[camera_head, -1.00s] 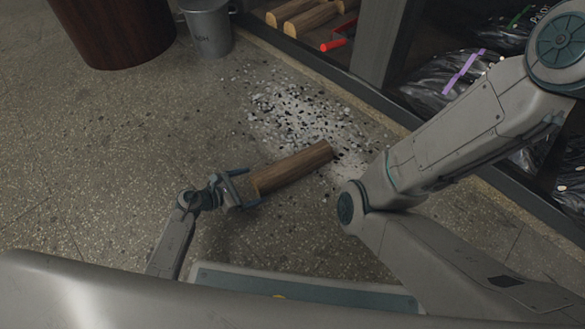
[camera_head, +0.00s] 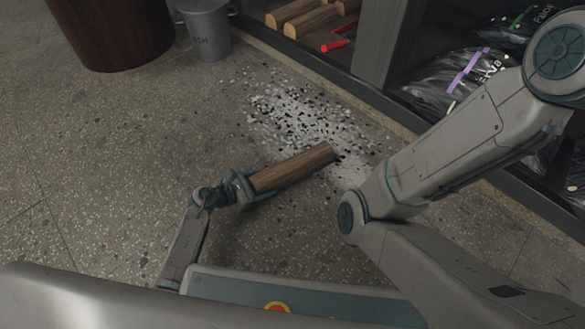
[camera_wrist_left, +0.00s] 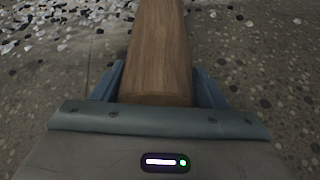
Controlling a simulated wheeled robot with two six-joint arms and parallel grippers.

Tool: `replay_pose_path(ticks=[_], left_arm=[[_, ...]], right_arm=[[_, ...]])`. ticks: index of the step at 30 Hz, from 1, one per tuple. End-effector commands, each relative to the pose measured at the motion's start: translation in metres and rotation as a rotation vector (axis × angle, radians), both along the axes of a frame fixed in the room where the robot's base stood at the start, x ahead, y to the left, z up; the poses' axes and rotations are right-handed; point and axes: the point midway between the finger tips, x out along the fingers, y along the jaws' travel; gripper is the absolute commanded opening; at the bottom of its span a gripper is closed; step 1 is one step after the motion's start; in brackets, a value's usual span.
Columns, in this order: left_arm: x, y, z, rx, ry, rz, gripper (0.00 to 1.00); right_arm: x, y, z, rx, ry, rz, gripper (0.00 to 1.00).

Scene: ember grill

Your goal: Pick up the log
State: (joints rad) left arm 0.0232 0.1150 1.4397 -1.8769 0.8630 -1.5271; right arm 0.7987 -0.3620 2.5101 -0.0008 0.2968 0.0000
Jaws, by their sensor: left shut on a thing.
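The brown log (camera_head: 296,167) is held by one end in my left gripper (camera_head: 247,184), which is shut on it. The log points away to the right, over the edge of the ash patch. In the left wrist view the log (camera_wrist_left: 160,52) runs up between the two blue fingers (camera_wrist_left: 160,88), one on each side of it. A shadow lies on the floor below the gripper. My right arm crosses the right side of the head view, and its gripper is not visible.
White and black ash (camera_head: 305,120) is spread on the speckled floor. A grey ash bucket (camera_head: 208,32) and a dark brown round container (camera_head: 112,30) stand at the back left. A shelf edge (camera_head: 300,55) has more logs (camera_head: 312,20), a red-handled tool (camera_head: 338,44) and bags (camera_head: 462,82) behind it.

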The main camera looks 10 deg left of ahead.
Motion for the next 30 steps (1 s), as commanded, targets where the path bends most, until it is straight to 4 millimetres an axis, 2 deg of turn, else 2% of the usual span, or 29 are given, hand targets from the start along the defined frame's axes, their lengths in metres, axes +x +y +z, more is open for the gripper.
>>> replay_pose_path(ticks=[2, 13, 27, 30], left_arm=[[0.001, 0.0, 0.002, -0.002, -0.004, 0.001, 0.16], [0.001, 0.0, 0.006, -0.002, -0.004, 0.001, 0.16], [0.001, 0.0, 0.042, -0.002, -0.005, 0.0, 0.16], [-0.009, 0.013, 0.041, 0.001, -0.001, 0.001, 0.16]], right_arm=[[0.0, 0.0, 0.0, 0.0, 0.0, 0.0, 0.88], [0.0, 0.0, 0.005, 0.0, 0.0, 0.0, 0.88], [-0.001, 0.0, 0.038, 0.001, -0.002, -0.003, 0.88], [-0.001, 0.0, 0.042, 0.001, -0.003, -0.004, 0.88]])
